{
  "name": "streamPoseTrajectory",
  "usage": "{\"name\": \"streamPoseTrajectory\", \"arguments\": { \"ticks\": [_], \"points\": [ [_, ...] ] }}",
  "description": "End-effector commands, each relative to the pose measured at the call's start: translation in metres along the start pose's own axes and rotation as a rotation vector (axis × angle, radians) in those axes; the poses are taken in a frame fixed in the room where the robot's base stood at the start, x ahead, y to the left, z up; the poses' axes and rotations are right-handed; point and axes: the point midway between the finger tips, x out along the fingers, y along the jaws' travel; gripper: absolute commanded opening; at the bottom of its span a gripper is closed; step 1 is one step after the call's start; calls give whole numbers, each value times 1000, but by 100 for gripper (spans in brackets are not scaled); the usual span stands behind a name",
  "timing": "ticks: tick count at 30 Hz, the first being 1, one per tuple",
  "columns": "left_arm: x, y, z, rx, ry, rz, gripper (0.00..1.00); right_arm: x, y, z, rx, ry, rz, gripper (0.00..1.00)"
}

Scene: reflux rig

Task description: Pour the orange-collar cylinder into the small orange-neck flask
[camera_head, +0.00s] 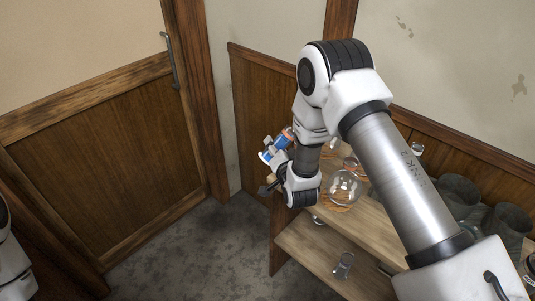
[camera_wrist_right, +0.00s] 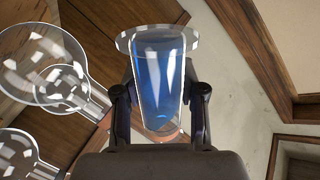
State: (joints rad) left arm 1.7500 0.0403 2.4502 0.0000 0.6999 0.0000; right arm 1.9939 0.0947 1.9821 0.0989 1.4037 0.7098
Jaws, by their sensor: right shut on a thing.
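The cylinder (camera_head: 279,145) holds blue liquid and has an orange collar at its upper right in the head view. It is tilted, off the shelf. My right gripper (camera_wrist_right: 160,100) is shut on it; in the right wrist view the cylinder (camera_wrist_right: 158,75) sits between both fingers, its clear wide foot towards the top of the picture. A round clear flask (camera_head: 343,187) stands on the shelf right of my right wrist. Two round glass vessels also show in the wrist view, at the left (camera_wrist_right: 45,65) and lower left (camera_wrist_right: 18,155). I cannot tell which has the orange neck. My left gripper is out of view.
The wooden shelf unit (camera_head: 325,258) stands against the panelled wall, partly behind my right arm. A small glass vessel (camera_head: 343,264) is on its lower board. Dark grey vessels (camera_head: 459,192) stand at the right. The floor (camera_head: 190,250) left of the shelf is clear.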

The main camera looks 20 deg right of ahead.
Motion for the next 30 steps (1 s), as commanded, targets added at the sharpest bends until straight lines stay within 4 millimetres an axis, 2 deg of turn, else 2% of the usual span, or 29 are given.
{"name": "streamPoseTrajectory", "arguments": {
  "ticks": [5,10,14,22,30],
  "points": [
    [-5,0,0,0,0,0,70,0,-3,-1,112,-19,-5,0],
    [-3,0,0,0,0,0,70,-2,-5,4,104,-24,-10,0],
    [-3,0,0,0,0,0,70,-10,-13,15,97,-43,-27,0],
    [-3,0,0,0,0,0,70,-47,-38,52,86,-99,-79,0],
    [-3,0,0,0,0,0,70,-79,-51,69,82,-126,-106,0]
  ]
}}
